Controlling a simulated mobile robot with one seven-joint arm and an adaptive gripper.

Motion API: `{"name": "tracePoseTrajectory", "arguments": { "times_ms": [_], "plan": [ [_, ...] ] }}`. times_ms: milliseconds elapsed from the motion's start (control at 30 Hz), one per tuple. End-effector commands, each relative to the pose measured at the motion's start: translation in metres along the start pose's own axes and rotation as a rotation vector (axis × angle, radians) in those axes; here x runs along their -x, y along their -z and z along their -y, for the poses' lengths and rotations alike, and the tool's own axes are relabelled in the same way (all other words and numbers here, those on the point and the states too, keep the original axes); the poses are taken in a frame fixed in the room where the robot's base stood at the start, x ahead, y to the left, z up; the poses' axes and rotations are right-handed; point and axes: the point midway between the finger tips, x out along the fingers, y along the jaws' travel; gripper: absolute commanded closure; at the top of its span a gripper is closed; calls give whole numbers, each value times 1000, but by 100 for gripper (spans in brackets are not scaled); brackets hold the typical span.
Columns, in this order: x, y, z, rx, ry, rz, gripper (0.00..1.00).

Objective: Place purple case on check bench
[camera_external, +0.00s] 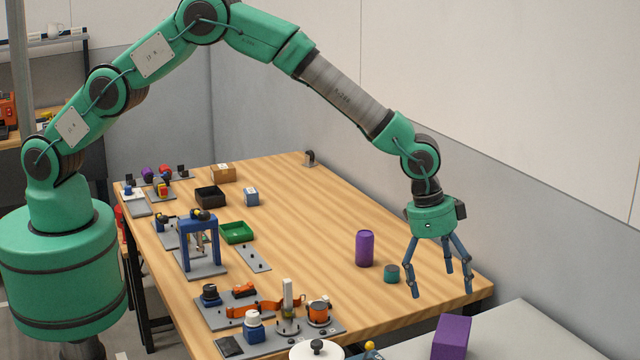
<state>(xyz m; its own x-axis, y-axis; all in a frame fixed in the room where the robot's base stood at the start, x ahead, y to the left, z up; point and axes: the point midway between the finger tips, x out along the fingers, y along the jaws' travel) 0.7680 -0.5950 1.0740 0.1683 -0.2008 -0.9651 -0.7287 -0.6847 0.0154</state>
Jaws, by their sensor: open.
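A purple box-shaped case (452,337) stands on a grey surface (515,330) at the bottom right; its lower part is cut off by the frame. A purple cylinder (365,248) stands upright on the wooden bench (310,215). My gripper (441,290) has three blue fingers, spread open and pointing down, with nothing between them. It hangs over the bench's right end, right of the cylinder and up from the purple case, apart from both. Its exact height cannot be told.
A small teal cylinder (392,273) stands left of my gripper. A blue fixture (200,240), a green tray (237,232), a black box (210,196) and several devices fill the bench's left and front. The middle and back right are clear. A wall runs behind.

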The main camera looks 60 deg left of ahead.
Motion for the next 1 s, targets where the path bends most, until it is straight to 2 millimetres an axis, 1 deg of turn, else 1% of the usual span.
{"name": "tracePoseTrajectory", "arguments": {
  "times_ms": [167,267,367,467,667,700,867,1000],
  "plan": [
    [4,0,2,3,1,-1,6],
    [14,-1,8,10,4,-5,6],
    [32,-4,18,23,8,-9,6],
    [59,-10,31,42,14,-16,6],
    [127,-31,66,94,33,-33,6],
    [142,-36,73,106,37,-37,6],
    [198,-62,98,152,52,-49,6],
    [244,-88,117,191,67,-62,6]
  ]
}}
